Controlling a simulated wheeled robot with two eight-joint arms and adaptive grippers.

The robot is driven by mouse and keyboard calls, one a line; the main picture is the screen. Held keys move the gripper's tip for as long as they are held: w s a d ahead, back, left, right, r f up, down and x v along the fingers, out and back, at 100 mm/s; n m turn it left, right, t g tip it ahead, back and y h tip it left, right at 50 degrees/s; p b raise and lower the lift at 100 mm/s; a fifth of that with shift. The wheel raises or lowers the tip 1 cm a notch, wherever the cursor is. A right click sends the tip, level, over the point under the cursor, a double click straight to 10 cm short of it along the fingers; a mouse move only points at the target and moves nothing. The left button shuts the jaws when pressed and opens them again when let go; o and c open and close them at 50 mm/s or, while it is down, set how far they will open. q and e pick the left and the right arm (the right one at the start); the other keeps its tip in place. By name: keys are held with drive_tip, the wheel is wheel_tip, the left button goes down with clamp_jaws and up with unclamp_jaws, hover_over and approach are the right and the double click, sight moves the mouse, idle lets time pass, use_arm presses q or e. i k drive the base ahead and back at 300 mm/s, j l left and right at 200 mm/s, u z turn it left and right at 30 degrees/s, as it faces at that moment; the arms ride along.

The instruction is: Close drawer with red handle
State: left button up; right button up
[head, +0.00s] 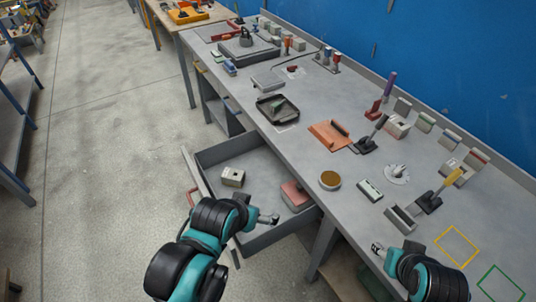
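A grey drawer (222,152) stands pulled out from under the workbench. Its front panel faces left, and a red handle (188,196) shows on the outer side, partly hidden by my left arm. Inside lie a beige block (233,177) and a reddish box (295,195). My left gripper (270,218) is over the near side of the drawer, inward of the front panel and apart from the handle. My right gripper (377,248) is by the front edge of the bench, right of the drawer. Both look empty, but their finger openings are too small to judge.
The workbench (300,97) carries a black tray (270,107), an orange plate (329,135), a round tin (330,180) and several tools and blocks. A bench leg (322,243) stands right of the drawer. The concrete floor (120,130) left of the drawer is clear.

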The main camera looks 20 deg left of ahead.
sight(266, 172)
drive_tip(key=j+u, duration=0.2)
drive_tip(key=u, duration=0.2)
drive_tip(key=j+u, duration=0.2)
drive_tip(key=u, duration=0.15)
drive_tip(key=j+u, duration=0.2)
drive_tip(key=u, duration=0.2)
drive_tip(key=i+l, duration=0.25)
drive_tip(key=i+l+u, duration=0.1)
drive_tip(key=l, duration=0.35)
drive_tip(key=i, duration=0.1)
